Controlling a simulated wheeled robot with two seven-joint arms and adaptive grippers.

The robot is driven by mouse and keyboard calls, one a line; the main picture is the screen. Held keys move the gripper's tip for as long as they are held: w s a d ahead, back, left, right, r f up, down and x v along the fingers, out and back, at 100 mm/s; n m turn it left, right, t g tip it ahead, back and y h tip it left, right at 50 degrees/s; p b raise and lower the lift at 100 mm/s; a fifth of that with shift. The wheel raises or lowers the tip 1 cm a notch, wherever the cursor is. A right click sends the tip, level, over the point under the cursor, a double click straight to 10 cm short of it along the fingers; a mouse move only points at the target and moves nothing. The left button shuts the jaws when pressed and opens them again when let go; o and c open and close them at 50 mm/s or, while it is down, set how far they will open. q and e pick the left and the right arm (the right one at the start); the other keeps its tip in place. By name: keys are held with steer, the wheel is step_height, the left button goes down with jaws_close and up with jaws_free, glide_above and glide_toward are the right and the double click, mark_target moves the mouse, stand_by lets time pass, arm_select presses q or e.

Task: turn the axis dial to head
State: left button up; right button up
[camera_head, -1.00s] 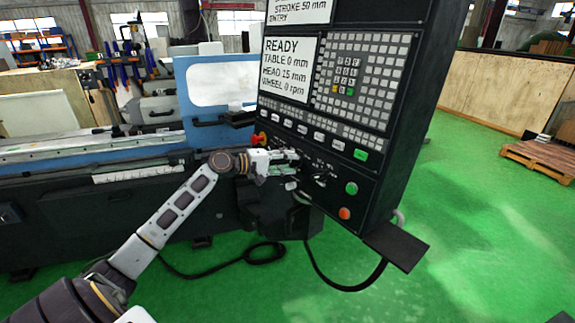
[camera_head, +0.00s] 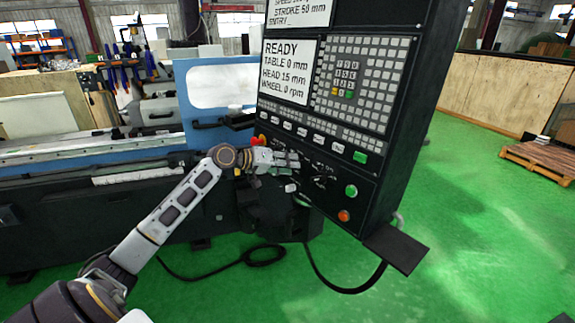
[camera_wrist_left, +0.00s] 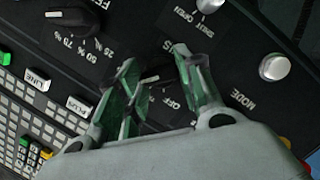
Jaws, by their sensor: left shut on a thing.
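My left gripper (camera_head: 292,160) is at the lower left of the black control panel (camera_head: 400,95). In the left wrist view its two fingers (camera_wrist_left: 155,62) straddle a small dark dial (camera_wrist_left: 154,84) with a white pointer line and are shut on it. "OFF" and a label ending in "S" are printed beside this dial, so it appears to be the axis dial. The fingers cover part of it and its other markings, so its setting cannot be read. In the head view the gripper hides it. My right gripper is not in view.
A feed dial (camera_wrist_left: 76,22) with percent marks sits close by. Round silver knobs (camera_wrist_left: 275,67) lie on the other side. Green (camera_head: 351,190) and orange (camera_head: 344,215) buttons are lower on the panel. The screen (camera_head: 289,70) reads READY, table 0 mm, head 15 mm.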

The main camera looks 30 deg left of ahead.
arm_select(q)
steer(key=shift+f, duration=0.2)
steer(key=o, duration=1)
steer(key=shift+r, duration=0.1)
steer(key=shift+o, duration=0.2)
steer(key=shift+s+r, duration=0.1)
steer(key=v, duration=1.1)
steer(key=shift+s+a, duration=0.25)
steer(key=shift+s, duration=0.05)
steer(key=shift+r, duration=0.1)
